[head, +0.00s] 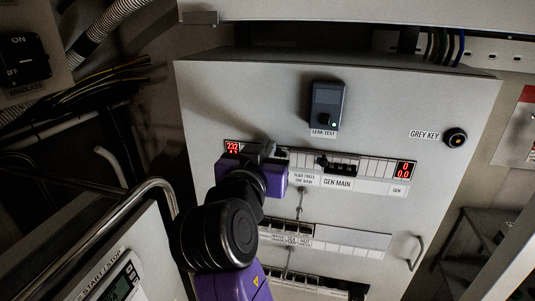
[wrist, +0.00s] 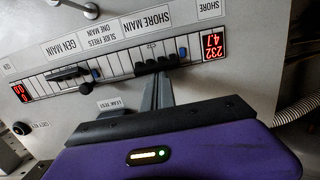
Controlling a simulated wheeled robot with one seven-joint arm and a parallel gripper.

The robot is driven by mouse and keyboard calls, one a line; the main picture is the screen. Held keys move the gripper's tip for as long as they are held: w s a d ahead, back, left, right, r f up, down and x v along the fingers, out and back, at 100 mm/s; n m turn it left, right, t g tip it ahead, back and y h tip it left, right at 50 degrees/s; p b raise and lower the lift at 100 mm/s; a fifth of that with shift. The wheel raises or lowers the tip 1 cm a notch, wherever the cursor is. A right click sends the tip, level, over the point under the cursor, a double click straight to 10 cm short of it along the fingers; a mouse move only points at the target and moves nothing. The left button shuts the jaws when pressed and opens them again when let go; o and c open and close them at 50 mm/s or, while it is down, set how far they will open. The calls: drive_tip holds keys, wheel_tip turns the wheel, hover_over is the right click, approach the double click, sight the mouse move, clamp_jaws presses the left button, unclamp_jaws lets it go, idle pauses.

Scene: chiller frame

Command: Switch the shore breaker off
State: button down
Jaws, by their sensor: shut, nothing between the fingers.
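The shore main breaker (wrist: 153,66) is a dark multi-pole switch under the SHORE MAIN label in the wrist view, which shows the panel upside down. My gripper (wrist: 155,82) is shut and empty, its fingertips right at this breaker's edge. I cannot tell whether they touch it. In the head view my gripper (head: 268,150) covers the shore main part of the strip. The shore display (wrist: 213,46) is lit red, reading 232 and 4.7. The gen main breaker (head: 335,167) sits to the right in the head view, also in the wrist view (wrist: 68,73).
The gen display (head: 404,170) is lit with zeros. A leak test box (head: 327,106) is above the strip and a grey key switch (head: 455,137) is at right. More breaker rows (head: 300,233) lie below. A metal rail (head: 150,188) stands at left.

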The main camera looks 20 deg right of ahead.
drive_tip(key=shift+s+f+t+b, duration=0.1)
drive_tip(key=shift+f+t+b, duration=0.3)
drive_tip(key=shift+b, duration=1.05)
drive_tip(key=t+h+b, duration=0.1)
drive_tip(key=b, duration=0.4)
drive_tip(key=f+t+h+b, duration=0.1)
drive_tip(key=b, duration=0.4)
drive_tip(key=t+h+b, duration=0.1)
drive_tip(key=t+b, duration=0.1)
drive_tip(key=b, duration=0.4)
drive_tip(key=shift+s+a+f+h, duration=0.3)
drive_tip(key=shift+s+f, duration=0.05)
drive_tip(key=shift+f, duration=0.2)
